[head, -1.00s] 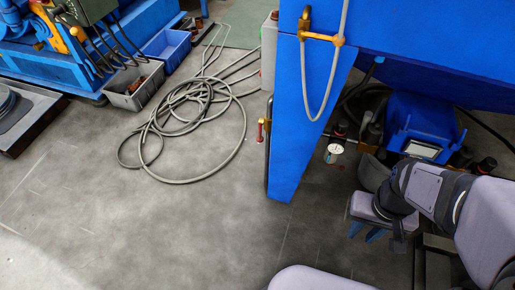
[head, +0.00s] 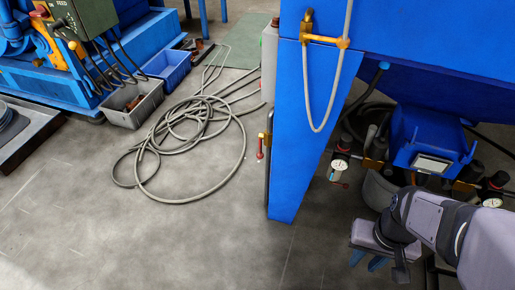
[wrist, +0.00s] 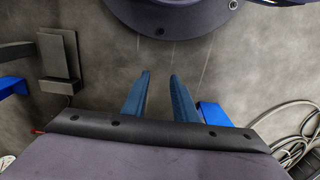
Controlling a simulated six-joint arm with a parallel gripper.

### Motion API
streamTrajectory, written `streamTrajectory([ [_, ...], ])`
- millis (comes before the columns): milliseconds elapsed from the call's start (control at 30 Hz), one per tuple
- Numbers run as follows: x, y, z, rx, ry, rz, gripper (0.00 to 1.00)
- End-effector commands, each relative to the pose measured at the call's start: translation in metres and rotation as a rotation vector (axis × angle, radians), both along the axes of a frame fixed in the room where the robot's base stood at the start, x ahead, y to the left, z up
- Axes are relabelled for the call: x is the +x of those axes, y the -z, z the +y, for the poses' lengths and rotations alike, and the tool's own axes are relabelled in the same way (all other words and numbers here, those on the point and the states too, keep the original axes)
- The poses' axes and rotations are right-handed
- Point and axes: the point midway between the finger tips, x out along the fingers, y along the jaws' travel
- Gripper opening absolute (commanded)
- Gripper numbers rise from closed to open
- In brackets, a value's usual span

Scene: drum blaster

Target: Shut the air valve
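A small valve with a red lever (head: 260,149) hangs at the left edge of the blue cabinet (head: 290,170), with a yellow fitting at its top. Brass fittings (head: 305,22) sit high on the cabinet front, and a grey hose loops from them. Pressure gauges and small red knobs (head: 345,185) show low under the cabinet. I cannot tell for sure which of these is the air valve. My gripper (head: 368,258) is at the lower right, below the cabinet and apart from the fittings. In the wrist view its two blue fingers (wrist: 161,74) are apart, with bare floor between them.
A coiled grey hose (head: 185,145) lies on the floor left of the cabinet. A grey bin (head: 135,108) and a blue bin (head: 168,68) stand beside a blue machine at the upper left. The floor at the lower left and middle is clear.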

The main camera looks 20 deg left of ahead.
Motion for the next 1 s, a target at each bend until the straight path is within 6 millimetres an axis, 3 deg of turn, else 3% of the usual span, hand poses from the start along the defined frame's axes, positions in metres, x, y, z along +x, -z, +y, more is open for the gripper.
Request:
streamTrajectory([
  [267,0.005,-0.003,0.008,-0.059,-0.157,0.055,0.26],
  [433,0.021,-0.008,0.022,-0.203,-0.452,0.143,0.26],
  [567,0.044,-0.017,0.04,-0.378,-0.729,0.199,0.26],
  [767,0.089,-0.037,0.096,-0.71,-1.118,0.207,0.26],
  [900,0.113,-0.054,0.159,-0.962,-1.342,0.141,0.26],
  [1000,0.119,-0.067,0.205,-1.122,-1.457,0.071,0.26],
])
